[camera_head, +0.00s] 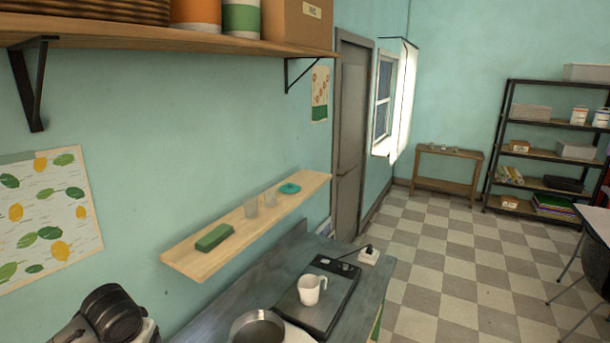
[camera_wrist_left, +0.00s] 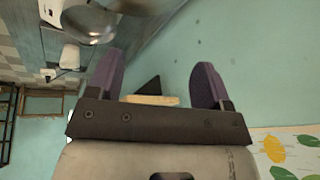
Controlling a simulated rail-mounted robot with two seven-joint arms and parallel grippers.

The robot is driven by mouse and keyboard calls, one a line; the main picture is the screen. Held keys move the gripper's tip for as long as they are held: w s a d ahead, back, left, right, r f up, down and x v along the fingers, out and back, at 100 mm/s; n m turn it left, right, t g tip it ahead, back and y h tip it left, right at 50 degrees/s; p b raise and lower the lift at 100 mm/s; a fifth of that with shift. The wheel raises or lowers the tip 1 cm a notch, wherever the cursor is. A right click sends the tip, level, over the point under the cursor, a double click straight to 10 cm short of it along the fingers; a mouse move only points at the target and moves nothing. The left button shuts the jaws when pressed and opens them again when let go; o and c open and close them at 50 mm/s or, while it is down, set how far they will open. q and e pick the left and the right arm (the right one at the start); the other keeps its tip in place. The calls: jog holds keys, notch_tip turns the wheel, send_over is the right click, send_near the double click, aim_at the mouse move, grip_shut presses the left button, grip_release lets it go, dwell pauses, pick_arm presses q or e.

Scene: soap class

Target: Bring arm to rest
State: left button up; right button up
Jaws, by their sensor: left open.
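My left arm shows in the head view only as a dark rounded link at the lower left, beside the wall. In the left wrist view my left gripper (camera_wrist_left: 160,62) is open, with its two purple fingers spread apart and nothing between the tips. The wall is behind it, and a small pale board with a dark triangular bracket shows between the finger bases. My right gripper is not in view.
A counter holds a round metal pan (camera_head: 257,330), a white mug (camera_head: 311,289) and a black hotplate (camera_head: 333,309). A narrow wall shelf (camera_head: 180,258) carries a green block (camera_head: 214,237), two clear cups and a teal item (camera_head: 289,188). A higher wooden shelf (camera_head: 160,37) overhangs the left.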

pick_arm(q)
jog(key=w+d+r+m+t+y, duration=0.1)
jog(key=d+r+m+t, duration=0.45)
jog(key=r, duration=0.65)
jog(key=s+d+r+m+t+h+p, duration=0.1)
jog(key=s+d+r+t+p, duration=0.1)
jog(key=s+d+t, duration=0.4)
jog(key=s+d+f+n+g+h+p, duration=0.1)
jog(key=s+f+g, duration=0.4)
jog(key=s+f, duration=0.9)
jog(key=s+d+f+n+g+h+p, duration=0.1)
jog(key=s+d+f+n+g+p, duration=0.2)
jog(key=s+f, duration=1.1)
jog(key=s+n+g+p, duration=0.1)
jog(key=s+g, duration=0.2)
jog(key=s, duration=0.2)
jog(key=shift+d+f, duration=0.15)
jog(key=shift+f, duration=0.1)
jog(key=shift+g, duration=0.25)
